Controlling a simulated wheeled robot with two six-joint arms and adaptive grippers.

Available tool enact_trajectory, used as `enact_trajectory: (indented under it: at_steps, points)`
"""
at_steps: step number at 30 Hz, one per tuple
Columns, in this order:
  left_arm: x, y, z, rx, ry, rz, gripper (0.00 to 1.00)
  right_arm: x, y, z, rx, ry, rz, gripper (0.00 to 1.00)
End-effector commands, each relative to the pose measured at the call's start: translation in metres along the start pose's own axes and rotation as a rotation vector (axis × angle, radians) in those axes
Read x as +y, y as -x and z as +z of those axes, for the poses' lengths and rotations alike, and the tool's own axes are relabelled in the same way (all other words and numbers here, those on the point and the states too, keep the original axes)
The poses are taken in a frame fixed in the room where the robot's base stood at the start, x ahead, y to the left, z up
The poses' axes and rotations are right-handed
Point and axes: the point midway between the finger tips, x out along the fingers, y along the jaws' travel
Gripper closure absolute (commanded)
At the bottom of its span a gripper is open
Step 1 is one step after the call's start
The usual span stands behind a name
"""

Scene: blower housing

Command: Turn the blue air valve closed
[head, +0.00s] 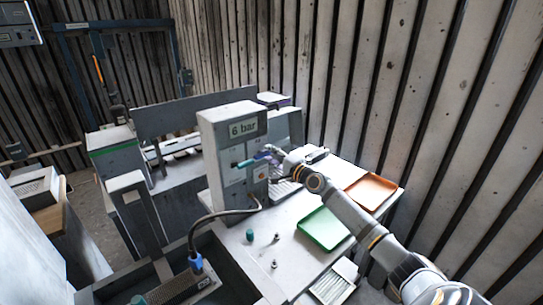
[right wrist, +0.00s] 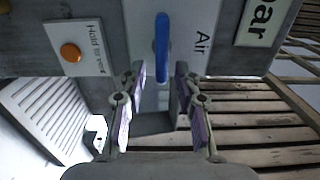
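The blue air valve handle (right wrist: 162,48) is a long bar on the grey cabinet front, by the word "Air". In the right wrist view it runs up and down the picture. In the head view the handle (head: 262,155) is small and partly hidden by my right gripper (head: 272,152). In the right wrist view the right gripper (right wrist: 160,88) is open, with one purple-padded finger on each side, and the handle's lower end lies just beyond the gap between the tips. I cannot tell whether the fingers touch it. My left gripper is in neither view.
The grey cabinet (head: 222,135) carries a "6 bar" display (head: 243,128). An orange button (right wrist: 70,52) marked "Hold to vent" sits beside the valve. A green tray (head: 325,228) and an orange tray (head: 371,191) lie on the white table. A dark hose (head: 225,212) runs from the cabinet.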

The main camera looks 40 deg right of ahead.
Motion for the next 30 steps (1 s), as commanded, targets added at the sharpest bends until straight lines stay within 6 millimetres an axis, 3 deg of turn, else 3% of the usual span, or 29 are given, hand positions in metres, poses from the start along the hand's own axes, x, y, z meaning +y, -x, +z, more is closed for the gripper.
enact_trajectory:
  at_steps: [11, 22, 30]
  points:
    - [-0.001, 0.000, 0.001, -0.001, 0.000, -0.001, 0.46, -0.010, 0.000, 0.000, -0.002, 0.005, -0.003, 0.65]
    - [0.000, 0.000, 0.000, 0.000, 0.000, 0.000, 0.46, -0.083, 0.000, 0.001, 0.000, 0.005, -0.005, 0.65]
    - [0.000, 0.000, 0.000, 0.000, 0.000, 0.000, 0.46, -0.101, 0.000, 0.002, 0.000, 0.000, -0.001, 0.65]
